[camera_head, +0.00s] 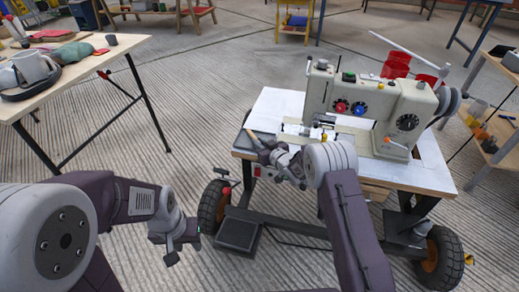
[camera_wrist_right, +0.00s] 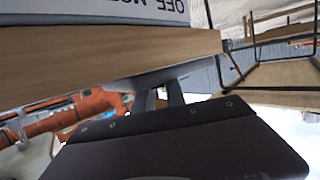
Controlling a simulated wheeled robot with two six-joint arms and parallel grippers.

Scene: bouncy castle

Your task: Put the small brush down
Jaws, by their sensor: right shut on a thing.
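My right gripper (camera_head: 268,154) is at the front left corner of the sewing table (camera_head: 270,108), by its edge. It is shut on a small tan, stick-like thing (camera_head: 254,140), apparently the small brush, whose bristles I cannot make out. Whether it touches the table is unclear. In the right wrist view the finger parts (camera_wrist_right: 160,97) show below a wooden board, and the held thing is not clearly visible. My left gripper (camera_head: 178,246) hangs low at the left, away from the table, and its jaws are too small to judge.
A beige sewing machine (camera_head: 345,92) fills much of the table, with red spools (camera_head: 396,66) behind. A grey tray (camera_head: 262,138) lies at its front left. A wooden shelf (camera_head: 497,125) stands at the right.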

